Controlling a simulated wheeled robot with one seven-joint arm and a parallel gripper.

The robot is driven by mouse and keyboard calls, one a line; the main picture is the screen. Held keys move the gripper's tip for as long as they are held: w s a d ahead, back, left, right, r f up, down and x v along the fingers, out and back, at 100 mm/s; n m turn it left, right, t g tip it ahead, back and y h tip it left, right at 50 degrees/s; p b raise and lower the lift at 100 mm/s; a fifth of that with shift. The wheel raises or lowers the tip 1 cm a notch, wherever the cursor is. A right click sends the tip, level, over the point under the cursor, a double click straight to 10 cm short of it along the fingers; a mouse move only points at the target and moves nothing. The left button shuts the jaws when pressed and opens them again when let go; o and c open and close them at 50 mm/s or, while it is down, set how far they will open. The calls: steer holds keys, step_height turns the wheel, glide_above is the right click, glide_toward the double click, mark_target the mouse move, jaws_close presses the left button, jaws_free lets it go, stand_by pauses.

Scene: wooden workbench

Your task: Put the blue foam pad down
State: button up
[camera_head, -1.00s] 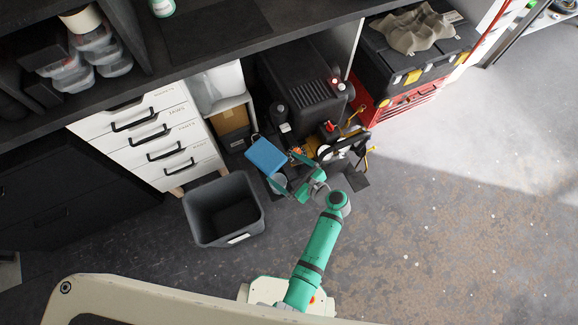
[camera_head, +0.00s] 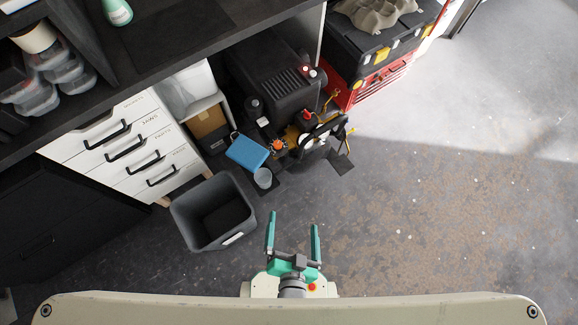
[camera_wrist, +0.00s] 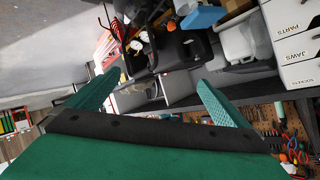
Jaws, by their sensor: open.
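The blue foam pad (camera_head: 247,152) lies under the bench, in front of the black machine and beside a small round grey container (camera_head: 263,178). What holds it up from below is hidden. In the wrist view a blue piece, likely the pad (camera_wrist: 203,17), shows at the top edge. My gripper (camera_head: 294,221) is open and empty, drawn back close to my base and well apart from the pad. Its two green fingers also show spread in the wrist view (camera_wrist: 152,85).
A dark grey open bin (camera_head: 184,213) stands left of the pad on the floor. A white drawer unit (camera_head: 120,140) is behind it. A black machine (camera_head: 275,78) and a red toolbox (camera_head: 385,77) stand at the back. The floor at right is clear.

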step_height(320, 180, up, 12)
steer(key=s+a+n+t, duration=0.1)
steer(key=s+n+t, duration=0.1)
steer(key=n, duration=0.3)
steer(key=shift+s+a+n, duration=0.15)
steer(key=shift+s+n, duration=0.25)
